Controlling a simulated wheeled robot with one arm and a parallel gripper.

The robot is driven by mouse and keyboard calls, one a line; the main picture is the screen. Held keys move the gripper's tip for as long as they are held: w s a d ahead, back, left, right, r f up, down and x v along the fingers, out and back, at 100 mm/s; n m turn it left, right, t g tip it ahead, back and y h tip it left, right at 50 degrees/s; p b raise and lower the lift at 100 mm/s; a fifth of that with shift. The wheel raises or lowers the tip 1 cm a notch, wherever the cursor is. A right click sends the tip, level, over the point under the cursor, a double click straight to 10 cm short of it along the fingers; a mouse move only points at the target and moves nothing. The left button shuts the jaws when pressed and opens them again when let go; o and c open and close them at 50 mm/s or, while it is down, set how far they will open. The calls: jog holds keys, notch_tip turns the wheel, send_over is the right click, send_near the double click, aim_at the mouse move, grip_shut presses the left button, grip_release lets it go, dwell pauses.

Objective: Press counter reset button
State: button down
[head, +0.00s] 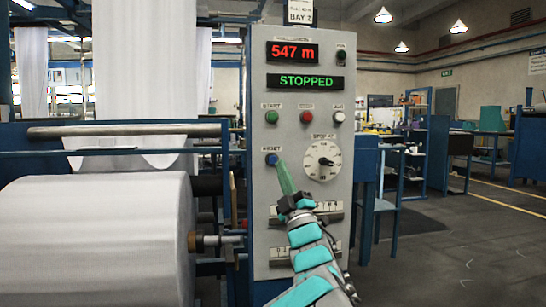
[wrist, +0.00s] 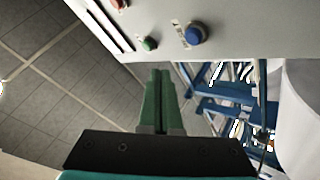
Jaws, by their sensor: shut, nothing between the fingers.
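The blue reset button (head: 272,159) sits on the left of the grey control panel (head: 262,200), under a RESET label. In the wrist view the blue button (wrist: 196,35) is up and right of my fingertips, with a gap between them in the picture. My gripper (head: 281,166) has green fingers held together, empty, with the tips just right of the button in the head view. The fingers (wrist: 158,72) also show closed in the wrist view. The counter display (head: 292,52) reads 547 m in red. The whole button face shows, uncovered.
A green start button (head: 271,117), a red button (head: 306,117) and a white button (head: 340,117) sit above. A round dial (head: 323,160) is to the right. A display (head: 305,81) reads STOPPED. A large white fabric roll (head: 95,240) stands at left; open floor (head: 450,240) lies right.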

aim_at(273, 156)
jog(key=shift+w+a+p, duration=0.15)
jog(key=shift+w+a, duration=0.1)
jog(key=shift+w, duration=0.6)
jog(key=shift+w+a+p, duration=0.15)
jog(key=shift+w+a, duration=0.1)
jog(key=shift+w, duration=0.6)
jog(key=shift+w+a+p, duration=0.15)
jog(key=shift+w+a, duration=0.1)
jog(key=shift+w, duration=0.6)
jog(key=shift+w, duration=0.1)
jog(key=shift+w+a+r, duration=0.1)
jog(key=shift+w+a, duration=0.05)
jog(key=shift+w, duration=0.15)
jog(key=shift+w+a+b, duration=0.1)
jog(key=shift+w+b, duration=0.25)
jog(key=shift+w, duration=0.05)
dwell(0.7)
dwell(0.4)
jog(key=shift+s+d+b, duration=0.2)
jog(key=shift+s+b, duration=0.45)
jog(key=shift+s, duration=0.2)
